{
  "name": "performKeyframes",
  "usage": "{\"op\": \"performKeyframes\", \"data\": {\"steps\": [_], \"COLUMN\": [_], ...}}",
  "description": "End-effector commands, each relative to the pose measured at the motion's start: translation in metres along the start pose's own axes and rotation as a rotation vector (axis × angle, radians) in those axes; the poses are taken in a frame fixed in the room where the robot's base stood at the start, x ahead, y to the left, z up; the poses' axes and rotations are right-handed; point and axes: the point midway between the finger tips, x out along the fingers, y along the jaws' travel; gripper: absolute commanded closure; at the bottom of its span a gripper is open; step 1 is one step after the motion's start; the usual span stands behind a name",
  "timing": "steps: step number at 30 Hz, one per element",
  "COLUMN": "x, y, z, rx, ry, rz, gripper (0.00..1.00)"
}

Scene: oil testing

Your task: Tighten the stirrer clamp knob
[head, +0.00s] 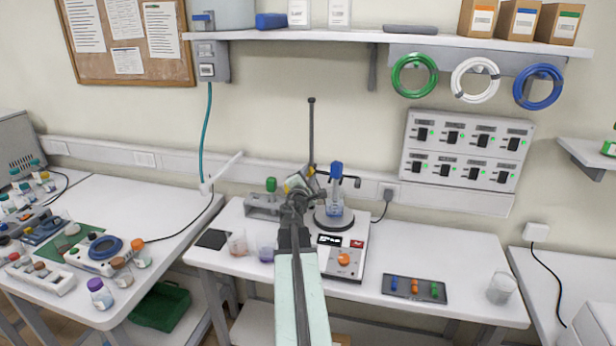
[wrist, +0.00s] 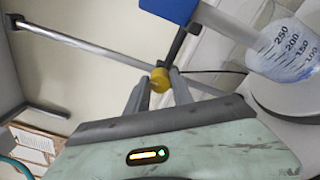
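The yellow clamp knob (wrist: 160,80) sits on the thin metal rod assembly in the wrist view. My gripper (wrist: 161,78) has one finger on each side of the knob, and both fingertips appear to touch it. In the head view my gripper (head: 300,192) reaches the clamp area and mostly hides the knob. The upright stand rod (head: 311,135) rises behind it. The blue-topped stirrer (head: 337,172) hangs into a beaker (head: 334,211), whose volume marks also show in the wrist view (wrist: 292,50).
The hotplate (head: 343,262) with an orange dial is close to my forearm's right. Two small beakers (head: 237,244) stand left of it. A dark tray (head: 414,289) and a clear beaker (head: 501,288) lie right. The table between hotplate and tray is clear.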

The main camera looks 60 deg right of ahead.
Motion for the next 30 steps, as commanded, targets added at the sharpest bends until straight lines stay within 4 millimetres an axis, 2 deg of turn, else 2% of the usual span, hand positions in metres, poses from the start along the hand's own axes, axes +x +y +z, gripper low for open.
{"op": "performKeyframes", "data": {"steps": [8, 14, 30], "x": [-0.0005, 0.0001, 0.0005], "y": [-0.0009, -0.0016, -0.0030], "z": [0.0003, 0.0003, -0.0006], "rx": [0.019, 0.104, 0.581], "ry": [-0.002, -0.005, -0.022], "rz": [0.000, 0.004, 0.028], "gripper": [1.00, 1.00, 1.00]}}
